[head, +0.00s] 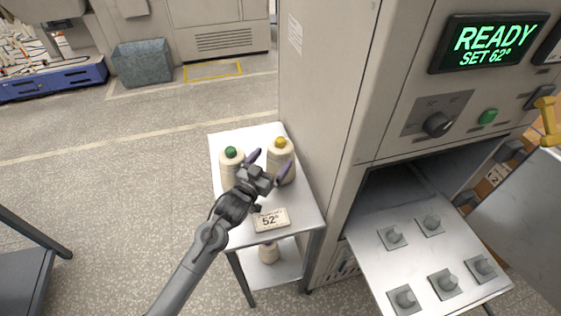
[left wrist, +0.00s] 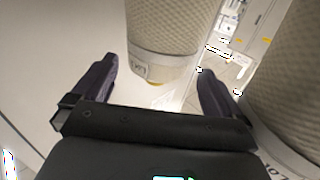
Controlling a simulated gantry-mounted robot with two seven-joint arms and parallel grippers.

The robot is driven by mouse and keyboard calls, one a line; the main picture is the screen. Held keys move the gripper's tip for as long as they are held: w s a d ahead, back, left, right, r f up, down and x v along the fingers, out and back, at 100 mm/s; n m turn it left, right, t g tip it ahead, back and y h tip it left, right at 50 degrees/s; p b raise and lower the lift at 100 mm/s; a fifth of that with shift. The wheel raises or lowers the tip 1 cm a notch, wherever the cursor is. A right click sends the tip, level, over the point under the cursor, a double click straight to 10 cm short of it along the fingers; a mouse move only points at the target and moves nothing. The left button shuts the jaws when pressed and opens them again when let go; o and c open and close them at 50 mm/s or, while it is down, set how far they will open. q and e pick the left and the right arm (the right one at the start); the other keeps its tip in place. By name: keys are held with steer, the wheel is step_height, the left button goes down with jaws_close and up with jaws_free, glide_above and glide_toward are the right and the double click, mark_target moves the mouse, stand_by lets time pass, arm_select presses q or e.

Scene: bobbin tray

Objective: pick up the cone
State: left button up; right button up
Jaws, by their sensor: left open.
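Two cream thread cones stand upright on the top of a small metal stand. One is a green-tipped cone (head: 231,165) on the left; the other is a yellow-tipped cone (head: 285,153) on the right, partly behind my gripper. My left gripper (head: 269,165) is open, its purple fingers pointing at the yellow-tipped cone. In the left wrist view a cone (left wrist: 175,30) stands ahead between the open fingers (left wrist: 160,85), with a gap to them. A second cone (left wrist: 285,80) stands close on the right. Their tips are out of that view. My right gripper is not seen.
Another cone (head: 268,253) is on the lower shelf. A grey machine (head: 320,100) reading "READY SET 62°" rises close on the right, with a pegged tray (head: 430,265) pulled out. Floor is open left.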

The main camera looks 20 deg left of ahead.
mark_target(281, 148)
arm_select(q)
steer(key=shift+w+d+b, duration=0.15)
steer(key=shift+w, duration=0.85)
steer(key=shift+w+d+b, duration=0.2)
steer(key=shift+w, duration=0.8)
steer(key=shift+w+d+b, duration=0.15)
steer(key=shift+w, duration=0.85)
steer(key=shift+c, duration=0.5)
steer(key=c, duration=1.3)
steer(key=shift+r+p, duration=0.95)
steer(key=shift+r, duration=4.1)
step_height(281, 148, up, 20)
steer(key=p, duration=1.8)
steer(key=shift+p, duration=0.4)
steer(key=shift+f, duration=0.1)
